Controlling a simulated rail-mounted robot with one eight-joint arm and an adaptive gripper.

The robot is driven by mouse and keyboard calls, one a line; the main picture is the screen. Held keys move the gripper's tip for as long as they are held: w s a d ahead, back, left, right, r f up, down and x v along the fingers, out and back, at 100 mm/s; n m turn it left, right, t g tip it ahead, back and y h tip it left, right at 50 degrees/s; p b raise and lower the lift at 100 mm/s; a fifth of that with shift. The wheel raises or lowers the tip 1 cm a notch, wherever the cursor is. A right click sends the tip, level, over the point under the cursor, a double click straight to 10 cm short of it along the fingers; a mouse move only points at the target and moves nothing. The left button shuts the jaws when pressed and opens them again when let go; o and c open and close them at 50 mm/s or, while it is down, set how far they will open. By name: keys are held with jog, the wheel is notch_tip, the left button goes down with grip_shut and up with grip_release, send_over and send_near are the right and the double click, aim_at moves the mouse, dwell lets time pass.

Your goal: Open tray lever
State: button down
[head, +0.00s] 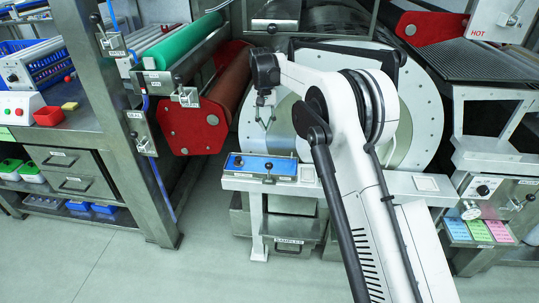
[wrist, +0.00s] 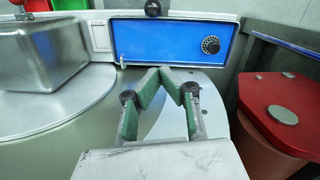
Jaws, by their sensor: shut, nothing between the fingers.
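My gripper (head: 264,124) hangs in front of the drum, above the blue panel (head: 262,166). In the wrist view my gripper (wrist: 164,74) has its green-padded fingertips together, with nothing between them, just short of the blue panel (wrist: 160,38). A small lever with a black ball knob (head: 268,166) stands at the front of the blue panel, apart from my gripper. A black knob also shows at the top edge of the wrist view (wrist: 152,8). I cannot read a label that says which lever is the tray lever.
The large round drum face (head: 425,100) is behind my arm. Red roller end plates (head: 193,127) stand to the left, with other black-knobbed levers (head: 183,93) on the frame. A drawer (head: 290,246) sits below the blue panel. The floor in front is clear.

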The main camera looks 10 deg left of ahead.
jog(key=shift+f, duration=0.1)
send_over(269, 173)
jog(key=w, duration=0.4)
jog(key=shift+f, duration=5.25)
jog(key=shift+s+a+b, duration=0.25)
jog(key=shift+a+b, duration=0.1)
jog(key=shift+a, duration=0.05)
